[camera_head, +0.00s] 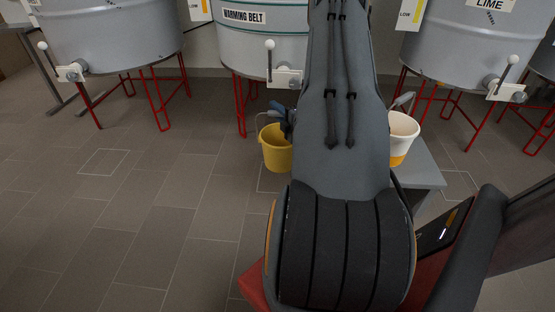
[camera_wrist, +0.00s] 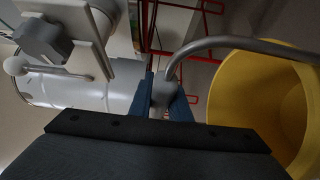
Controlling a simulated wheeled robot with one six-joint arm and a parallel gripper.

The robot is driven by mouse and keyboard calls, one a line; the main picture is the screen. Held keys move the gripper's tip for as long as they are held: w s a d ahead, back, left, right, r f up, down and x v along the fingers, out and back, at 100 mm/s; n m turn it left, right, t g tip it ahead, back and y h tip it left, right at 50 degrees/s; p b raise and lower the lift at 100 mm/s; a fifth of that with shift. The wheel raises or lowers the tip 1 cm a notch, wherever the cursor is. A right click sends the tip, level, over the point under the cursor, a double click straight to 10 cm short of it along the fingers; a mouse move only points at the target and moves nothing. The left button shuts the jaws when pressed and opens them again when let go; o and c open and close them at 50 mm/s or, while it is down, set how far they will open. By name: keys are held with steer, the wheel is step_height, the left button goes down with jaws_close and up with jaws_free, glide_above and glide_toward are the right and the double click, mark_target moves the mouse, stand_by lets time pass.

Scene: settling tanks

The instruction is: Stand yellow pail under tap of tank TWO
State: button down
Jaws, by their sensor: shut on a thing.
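The yellow pail (camera_head: 277,150) hangs or stands upright in front of the middle tank (camera_head: 265,45); I cannot tell whether its base touches the floor. My gripper (camera_head: 284,122) is at the pail's upper right edge, partly hidden by my arm. In the wrist view my gripper (camera_wrist: 166,95) is shut on the pail's grey handle (camera_wrist: 235,43), with the open yellow pail (camera_wrist: 262,95) to the right. The middle tank's tap (camera_head: 285,77), with a white-knobbed lever, is above the pail in the head view. No tank number is readable.
A white and yellow pail (camera_head: 403,138) stands on a grey stand (camera_head: 424,172) right of my arm. Left tank (camera_head: 115,35) and right tank (camera_head: 470,45) stand on red legs. Pale squares mark the floor, one at left (camera_head: 104,161). The left floor is clear.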

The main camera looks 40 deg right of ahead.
mark_target(276, 129)
step_height(276, 129, down, 9)
steer(key=b, duration=0.4)
steer(key=shift+f+b, duration=0.1)
steer(key=shift+b, duration=0.25)
steer(key=c, duration=1.7)
jaws_free()
steer(key=shift+o, duration=0.2)
steer(key=shift+s, duration=0.15)
steer(key=p+v, duration=0.6)
steer(key=v, duration=0.5)
steer(key=shift+s+a, duration=0.25)
steer(key=shift+s, duration=0.1)
